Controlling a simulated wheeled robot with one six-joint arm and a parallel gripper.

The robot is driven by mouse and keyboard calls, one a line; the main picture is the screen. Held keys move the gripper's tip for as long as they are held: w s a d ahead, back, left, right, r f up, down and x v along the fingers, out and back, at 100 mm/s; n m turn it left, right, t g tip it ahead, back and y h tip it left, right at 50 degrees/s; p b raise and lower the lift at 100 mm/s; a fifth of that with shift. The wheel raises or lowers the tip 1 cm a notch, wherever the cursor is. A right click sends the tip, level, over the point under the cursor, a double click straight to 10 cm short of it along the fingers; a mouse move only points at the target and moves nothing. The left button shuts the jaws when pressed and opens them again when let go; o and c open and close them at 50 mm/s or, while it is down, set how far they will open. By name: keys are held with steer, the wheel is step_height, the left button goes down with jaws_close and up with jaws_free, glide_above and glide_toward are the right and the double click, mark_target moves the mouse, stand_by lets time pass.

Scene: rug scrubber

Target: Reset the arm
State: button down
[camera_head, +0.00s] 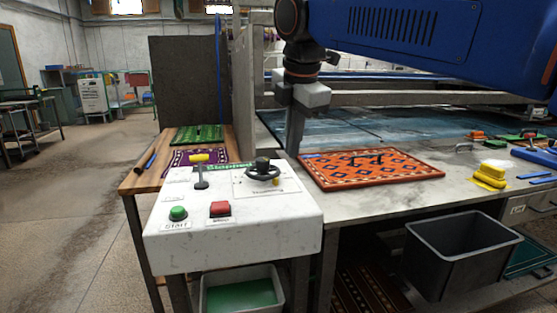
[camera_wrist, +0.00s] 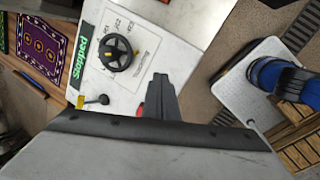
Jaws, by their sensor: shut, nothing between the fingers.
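My gripper (camera_head: 294,150) points down from my blue arm, above the right back edge of the white control box (camera_head: 235,245). Its fingers are shut with nothing between them, and they also show in the wrist view (camera_wrist: 160,82). The box carries a green start button (camera_head: 178,213), a red button (camera_head: 220,208), a yellow-topped lever (camera_head: 200,170) and a black handwheel (camera_head: 263,170). A green sign reads "Stopped". In the wrist view the handwheel (camera_wrist: 116,53) is left of the fingers, and the red button is mostly hidden behind them.
An orange patterned rug (camera_head: 370,167) lies on the grey table right of the box. Yellow sponges (camera_head: 491,174) sit farther right. A purple rug (camera_head: 198,157) and green rug (camera_head: 198,134) lie on the wooden table at left. A grey bin (camera_head: 460,250) stands below. Floor at left is open.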

steer(key=s+d+f+m, duration=0.4)
steer(key=d+f+m, duration=0.2)
steer(key=d, duration=0.4)
steer(key=s+d+f+m, duration=0.8)
steer(key=f+m, duration=0.1)
steer(key=f, duration=0.3)
steer(key=s+d+f+m+t, duration=0.1)
steer(key=s+d+f+m, duration=0.7)
steer(key=f, duration=0.4)
steer(key=shift+s+m+h, duration=0.4)
steer(key=shift+s+m, duration=0.15)
steer(key=shift+m, duration=0.05)
